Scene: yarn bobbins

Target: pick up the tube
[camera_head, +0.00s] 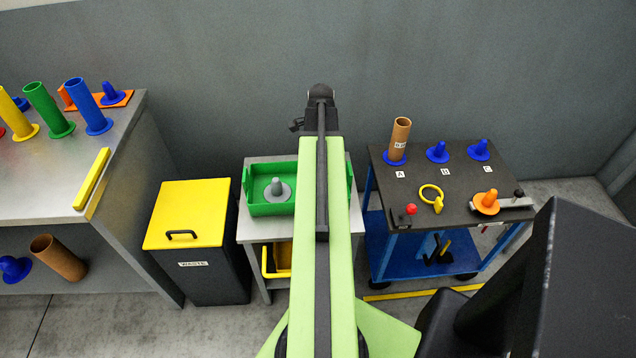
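Another brown tube (60,258) lies tilted on the lower shelf at the left. Yellow, green (47,108) and blue (88,105) tubes stand, slightly tilted in view, on the bench top. My green arm reaches forward up the middle of the view. My gripper (318,100) is at its dark far end, apart from every tube; its fingers cannot be made out.
The dark cart top (455,170) also holds blue pegs, a yellow ring, an orange cone and a red knob. A green tray (270,209) with a grey peg stands on a small table, partly behind my arm. A yellow-lidded waste bin (190,213) stands left of it. A grey wall is behind.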

